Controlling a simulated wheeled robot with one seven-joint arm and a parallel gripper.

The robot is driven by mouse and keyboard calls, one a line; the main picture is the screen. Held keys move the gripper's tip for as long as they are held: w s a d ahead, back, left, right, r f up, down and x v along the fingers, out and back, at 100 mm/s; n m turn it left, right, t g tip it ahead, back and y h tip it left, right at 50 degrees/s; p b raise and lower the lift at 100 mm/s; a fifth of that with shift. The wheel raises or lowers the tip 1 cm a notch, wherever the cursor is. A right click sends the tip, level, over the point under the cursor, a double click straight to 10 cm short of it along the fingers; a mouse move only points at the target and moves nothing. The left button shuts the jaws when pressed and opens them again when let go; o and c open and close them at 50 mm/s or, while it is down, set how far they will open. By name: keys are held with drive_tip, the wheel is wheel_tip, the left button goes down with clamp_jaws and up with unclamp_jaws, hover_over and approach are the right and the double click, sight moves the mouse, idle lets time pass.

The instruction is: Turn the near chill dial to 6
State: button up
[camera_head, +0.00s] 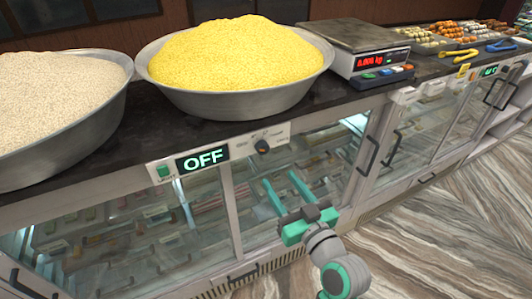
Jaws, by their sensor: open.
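The near chill dial (262,146) is a small dark knob on a white control panel under the counter edge, with small markings around it too fine to read. A display (203,158) to its left on the same panel shows OFF in green letters. A green button (164,171) sits at the panel's left end. My gripper (280,178) is green and grey, with its two fingers apart and nothing between them. It is below and slightly right of the dial in the picture, in front of the glass case, and appears clear of the dial.
Two wide metal bowls, one of yellow grains (235,58) and one of pale grains (55,92), stand on the dark counter. A scale (358,50) reads 0.000 kg. Glass cases with door handles (367,156) run below. A second display (489,71) is far right. The wood-patterned floor (450,220) is clear.

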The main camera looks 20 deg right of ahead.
sight(264, 151)
drive_tip(key=shift+n, duration=0.4)
drive_tip(key=w, duration=0.3)
drive_tip(key=w+r, duration=0.1)
drive_tip(key=w, duration=0.3)
drive_tip(key=w+r, duration=0.1)
drive_tip(key=w, duration=0.2)
drive_tip(key=shift+w, duration=0.35)
drive_tip(key=c, duration=1)
